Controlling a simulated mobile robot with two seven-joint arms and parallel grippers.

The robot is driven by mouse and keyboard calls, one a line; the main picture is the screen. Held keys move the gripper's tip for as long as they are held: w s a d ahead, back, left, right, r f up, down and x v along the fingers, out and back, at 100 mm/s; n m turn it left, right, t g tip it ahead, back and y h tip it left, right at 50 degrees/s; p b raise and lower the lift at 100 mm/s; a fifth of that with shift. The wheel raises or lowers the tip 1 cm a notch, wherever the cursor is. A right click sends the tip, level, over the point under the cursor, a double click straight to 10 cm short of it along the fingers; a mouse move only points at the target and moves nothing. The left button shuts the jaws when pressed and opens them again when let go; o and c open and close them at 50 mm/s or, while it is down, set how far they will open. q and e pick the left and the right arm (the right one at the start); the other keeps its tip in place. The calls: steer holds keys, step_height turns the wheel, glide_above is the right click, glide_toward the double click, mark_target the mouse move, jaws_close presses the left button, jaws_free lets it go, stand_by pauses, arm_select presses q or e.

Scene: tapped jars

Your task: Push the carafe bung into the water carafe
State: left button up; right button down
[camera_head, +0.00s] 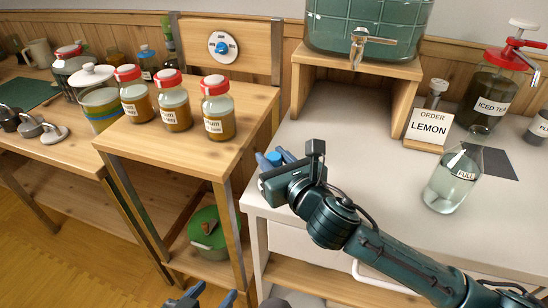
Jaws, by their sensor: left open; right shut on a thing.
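The water carafe (452,184) is clear glass with a "FULL" mark, standing upright on the pale counter at right. Its neck leans right in the picture and no bung shows in its mouth. My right gripper (272,158) is over the counter's left edge, well left of the carafe and apart from it. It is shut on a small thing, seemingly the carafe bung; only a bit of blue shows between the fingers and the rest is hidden. My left gripper (206,298) is open at the bottom edge, low in front of the wooden stand, mostly out of frame.
An "ORDER LEMON" sign (426,131) and an iced tea jar (488,97) stand behind the carafe. A tapped glass tank (367,28) sits on a wooden riser (398,92). Red-lidded jars (218,108) stand on the left stand. The counter's middle is clear apart from my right arm.

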steer(key=shift+r+p, duration=0.45)
steer(key=shift+p, duration=0.1)
stand_by(0.4)
steer(key=shift+r+p, duration=0.9)
steer(key=shift+p, duration=0.3)
